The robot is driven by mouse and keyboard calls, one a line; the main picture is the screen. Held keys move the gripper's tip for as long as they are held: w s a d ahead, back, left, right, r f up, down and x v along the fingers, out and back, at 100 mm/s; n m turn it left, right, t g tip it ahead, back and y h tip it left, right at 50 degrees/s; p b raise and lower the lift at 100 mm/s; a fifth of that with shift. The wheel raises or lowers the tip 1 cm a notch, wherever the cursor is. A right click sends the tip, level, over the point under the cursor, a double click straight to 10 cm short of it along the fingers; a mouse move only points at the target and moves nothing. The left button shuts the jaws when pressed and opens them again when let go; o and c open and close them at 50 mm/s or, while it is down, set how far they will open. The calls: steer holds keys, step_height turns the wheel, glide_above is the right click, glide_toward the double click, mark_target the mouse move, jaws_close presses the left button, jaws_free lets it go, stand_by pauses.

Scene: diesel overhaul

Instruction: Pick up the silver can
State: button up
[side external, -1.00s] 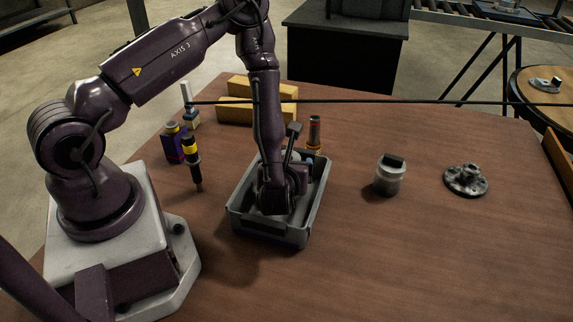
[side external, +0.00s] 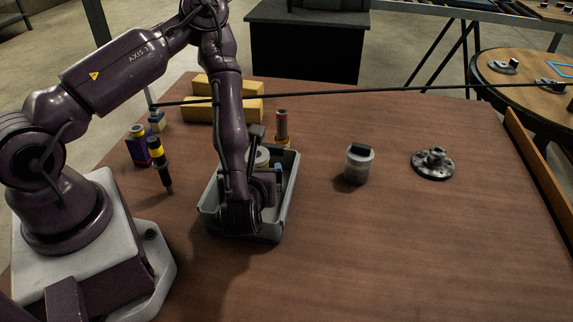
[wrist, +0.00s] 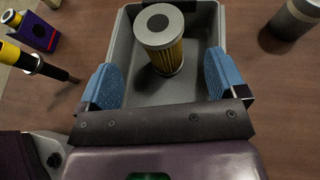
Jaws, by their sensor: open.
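The grey, silver-looking can (side external: 358,166) has a dark block-like top and stands upright on the table, right of the grey tray (side external: 286,190). A silver-grey cylinder (wrist: 293,18), apparently this can, is cut off at the wrist view's upper right corner. My gripper (side external: 264,182) is low over the tray, left of the can and apart from it. In the wrist view my gripper (wrist: 162,82) is open, its blue fingertips spread with nothing gripped. A yellow pleated filter (wrist: 165,45) with a grey top stands in the tray, ahead of the gap between the fingertips.
A metal flange (side external: 433,165) lies right of the can. A yellow-black tool (side external: 159,163) and purple box (side external: 138,150) are at left, yellow blocks (side external: 222,108) behind. A dark rod (side external: 380,92) crosses the view. The front right table is clear.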

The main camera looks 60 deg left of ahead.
stand_by(0.4)
step_height(320, 180, up, 5)
steer(key=w+m+h, duration=0.1)
steer(key=w, duration=0.1)
steer(key=w+d+f+m+t+h, duration=0.1)
steer(key=w, duration=0.1)
steer(key=w+d+m+t+h, duration=0.1)
steer(key=w, duration=0.1)
steer(key=shift+w+d+f+h, duration=0.2)
steer(key=shift+w+d+h, duration=0.05)
steer(key=shift+w+h, duration=0.15)
steer(key=w+d+r+m+t+h, duration=0.1)
steer(key=w+d+m+t+h, duration=0.3)
steer(key=w, duration=0.3)
steer(key=m, duration=0.2)
glide_toward(352, 165)
steer(key=shift+h, duration=0.3)
steer(key=x, duration=0.6)
steer(key=shift+a, duration=0.1)
steer(key=shift+x, duration=3.1)
steer(key=shift+a, duration=0.1)
jaws_close()
